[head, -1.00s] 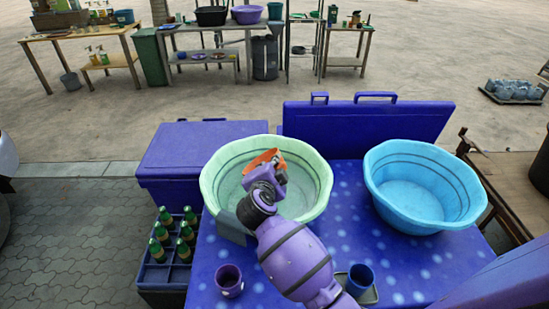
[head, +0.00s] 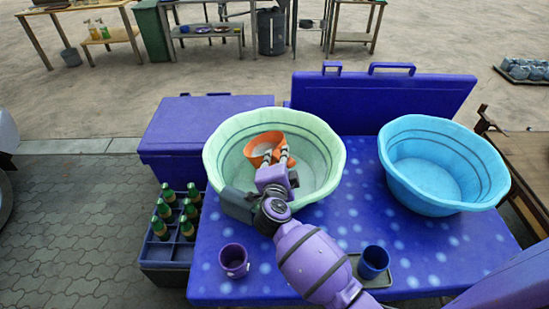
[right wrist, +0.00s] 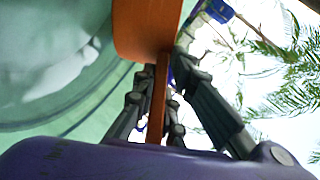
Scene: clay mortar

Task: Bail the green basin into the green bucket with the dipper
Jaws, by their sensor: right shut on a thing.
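The pale green basin (head: 329,138) stands on the left part of the blue spotted table. The orange dipper (head: 266,141) is over or inside it, its bowl within the rim; whether it touches the bottom or holds water I cannot tell. My right gripper (head: 277,165) is shut on the dipper's handle, above the basin. In the right wrist view the orange handle (right wrist: 157,100) runs between the two fingers, with the pale green basin wall (right wrist: 60,95) behind at left. I cannot pick out a green bucket in the head view. My left gripper is out of view.
A light blue basin (head: 397,182) stands right of the green one. A purple cup (head: 233,262) and a blue cup (head: 373,262) on a grey tray (head: 400,282) are at the table's front. A crate of green bottles (head: 168,253) stands left. A purple chest (head: 205,130) is behind.

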